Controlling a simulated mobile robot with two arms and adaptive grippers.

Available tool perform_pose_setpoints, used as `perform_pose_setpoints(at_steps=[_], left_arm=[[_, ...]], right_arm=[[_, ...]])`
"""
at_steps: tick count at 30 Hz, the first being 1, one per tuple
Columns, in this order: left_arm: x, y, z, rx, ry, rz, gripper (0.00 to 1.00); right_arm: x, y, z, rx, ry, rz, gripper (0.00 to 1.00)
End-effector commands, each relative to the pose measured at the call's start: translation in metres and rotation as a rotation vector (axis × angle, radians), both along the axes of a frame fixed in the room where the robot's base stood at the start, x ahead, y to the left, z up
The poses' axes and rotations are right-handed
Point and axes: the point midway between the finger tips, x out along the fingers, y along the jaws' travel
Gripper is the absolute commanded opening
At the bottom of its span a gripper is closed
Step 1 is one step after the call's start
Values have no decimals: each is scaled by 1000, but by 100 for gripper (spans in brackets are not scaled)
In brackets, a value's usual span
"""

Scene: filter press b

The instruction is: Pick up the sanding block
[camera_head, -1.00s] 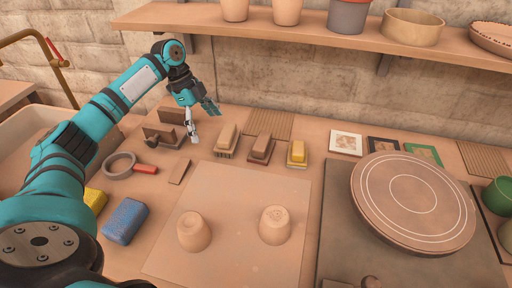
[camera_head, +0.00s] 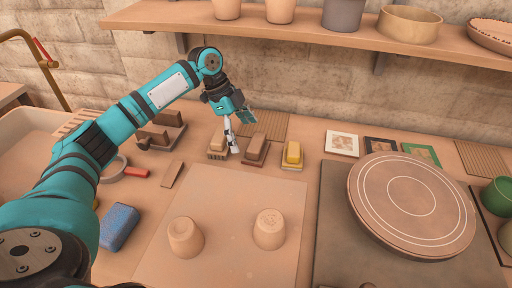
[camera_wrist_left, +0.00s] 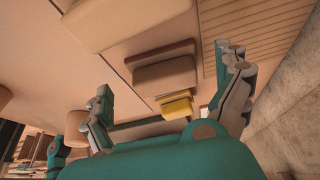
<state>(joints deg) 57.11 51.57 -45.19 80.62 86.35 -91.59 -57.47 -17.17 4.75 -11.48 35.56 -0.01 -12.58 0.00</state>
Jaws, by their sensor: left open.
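Three small blocks stand in a row on the table, and I cannot tell for sure which is the sanding block. A tan block (camera_head: 217,142) sits on a ribbed base, a brown block (camera_head: 257,143) on a reddish-brown base, and a yellow block (camera_head: 292,152) on a pale base. My left gripper (camera_head: 239,131) is open above the row, between the tan and brown blocks. In the left wrist view, the brown block (camera_wrist_left: 165,74) and yellow block (camera_wrist_left: 176,106) show between the spread fingers (camera_wrist_left: 164,71), with the tan block (camera_wrist_left: 130,18) nearer.
A round wheel (camera_head: 410,205) fills the right. A blue sponge (camera_head: 119,226) lies at left. A shelf (camera_head: 290,32) with pots overhangs the back.

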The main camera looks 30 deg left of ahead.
Motion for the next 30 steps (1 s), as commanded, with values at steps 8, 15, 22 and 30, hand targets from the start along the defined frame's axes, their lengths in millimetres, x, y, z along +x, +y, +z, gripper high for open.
perform_pose_setpoints(at_steps=[8,15,22,30], left_arm=[[7,-37,-19,0,3,-1,100],[8,-41,-28,0,0,-1,100],[8,-40,-28,0,0,-1,79],[8,-40,-28,0,0,-1,49]], right_arm=[[1,0,5,0,-2,0,40],[1,1,5,1,-2,0,40],[0,3,5,3,0,-1,40],[0,4,5,4,1,-2,40]])
